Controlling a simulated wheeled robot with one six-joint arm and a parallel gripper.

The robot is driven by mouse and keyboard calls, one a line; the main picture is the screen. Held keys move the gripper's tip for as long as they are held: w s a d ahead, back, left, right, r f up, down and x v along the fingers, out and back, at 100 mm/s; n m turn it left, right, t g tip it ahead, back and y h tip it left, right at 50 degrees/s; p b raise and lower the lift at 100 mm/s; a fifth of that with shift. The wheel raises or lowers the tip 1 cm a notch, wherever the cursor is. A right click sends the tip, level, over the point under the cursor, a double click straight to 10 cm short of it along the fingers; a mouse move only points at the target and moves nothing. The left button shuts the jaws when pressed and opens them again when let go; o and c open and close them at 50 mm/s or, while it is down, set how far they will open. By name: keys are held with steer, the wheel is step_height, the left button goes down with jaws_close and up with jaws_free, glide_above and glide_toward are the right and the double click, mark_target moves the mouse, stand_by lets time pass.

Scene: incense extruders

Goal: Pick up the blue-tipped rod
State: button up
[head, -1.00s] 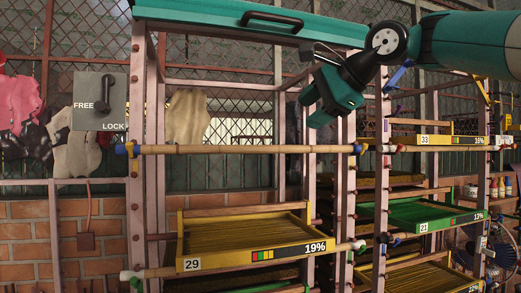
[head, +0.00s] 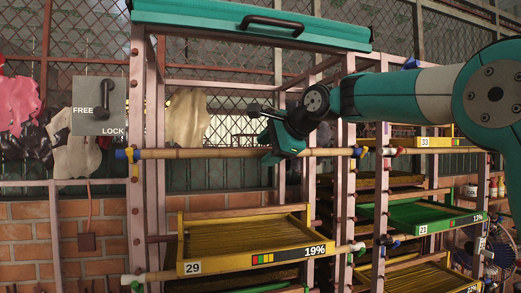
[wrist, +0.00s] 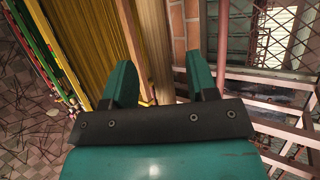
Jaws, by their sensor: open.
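The blue-tipped rod (head: 210,153) is a bamboo-coloured pole lying level across the front of the near rack, with blue ends at the left and right posts. My gripper (head: 271,156) is at this rod, right of its middle, and hides a short piece of it in the head view. In the wrist view, my gripper's two teal fingers (wrist: 163,82) are apart. The rod (wrist: 155,40) runs between them there, nearer the left finger.
Rack posts (head: 138,200) stand at both sides. A teal cover (head: 190,15) with a dark handle is above. A FREE/LOCK lever panel (head: 99,105) is at left.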

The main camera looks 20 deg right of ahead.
jaws_close()
steer(key=shift+r, duration=0.1)
stand_by(0.3)
